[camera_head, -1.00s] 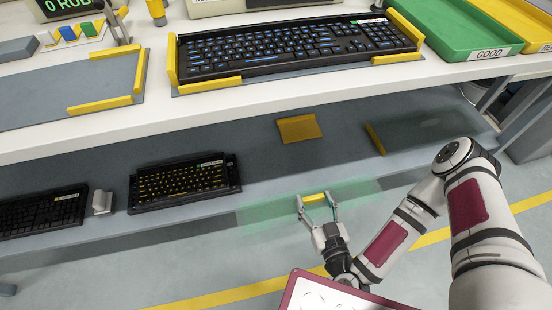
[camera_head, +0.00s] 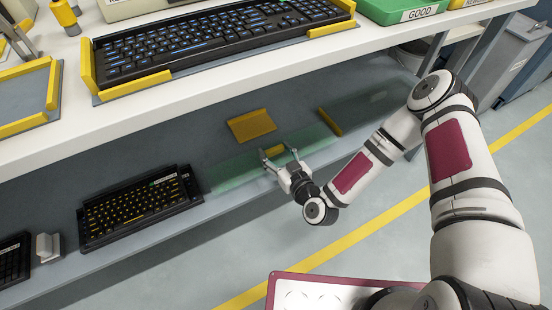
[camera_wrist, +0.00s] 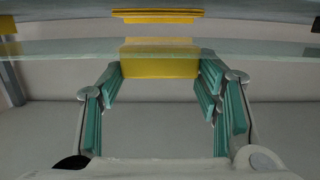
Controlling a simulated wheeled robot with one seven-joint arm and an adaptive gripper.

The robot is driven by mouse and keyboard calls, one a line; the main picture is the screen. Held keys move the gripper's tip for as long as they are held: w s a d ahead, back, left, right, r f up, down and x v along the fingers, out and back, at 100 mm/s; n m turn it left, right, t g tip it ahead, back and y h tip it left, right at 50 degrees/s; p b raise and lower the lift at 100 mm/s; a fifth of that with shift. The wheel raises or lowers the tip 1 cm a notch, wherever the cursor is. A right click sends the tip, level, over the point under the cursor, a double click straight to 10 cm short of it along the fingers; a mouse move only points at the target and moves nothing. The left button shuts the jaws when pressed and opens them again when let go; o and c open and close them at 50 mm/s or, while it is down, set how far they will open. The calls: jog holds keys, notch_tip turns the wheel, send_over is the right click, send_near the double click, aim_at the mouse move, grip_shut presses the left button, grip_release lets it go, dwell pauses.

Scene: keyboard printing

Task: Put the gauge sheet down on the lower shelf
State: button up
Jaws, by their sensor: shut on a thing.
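The gauge sheet (camera_head: 232,171) is a clear, greenish strip with a yellow grip tab. My gripper (camera_head: 279,151) is shut on the tab at the middle of the sheet's near edge. In the wrist view the yellow tab (camera_wrist: 160,66) sits between my teal-padded fingers, and the sheet (camera_wrist: 60,49) spans nearly the whole width, seen almost edge-on. In the head view the sheet overlaps the lower shelf (camera_head: 226,214), right of the yellow-lettered keyboard. I cannot tell whether it touches the shelf surface.
A yellow block (camera_head: 251,126) and a yellow bar (camera_head: 330,121) lie behind the sheet on the lower shelf. A black keyboard (camera_head: 138,208) stands left of it. The white upper tabletop (camera_head: 215,96) overhangs the shelf, with a blue-lit keyboard (camera_head: 215,42) on it.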

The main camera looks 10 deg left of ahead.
aim_at(276, 157)
jog(key=shift+w+f+b, duration=0.2)
jog(key=shift+f+b, duration=0.3)
jog(key=shift+f, duration=0.35)
jog(key=shift+w+f+b, duration=0.15)
jog(key=shift+f+b, duration=0.35)
jog(key=shift+f, duration=0.35)
jog(key=shift+f, duration=0.2)
jog(key=o, duration=1.6)
jog(key=shift+r, duration=0.2)
jog(key=p+v, duration=0.3)
jog(key=v, duration=0.9)
jog(key=shift+f, duration=0.1)
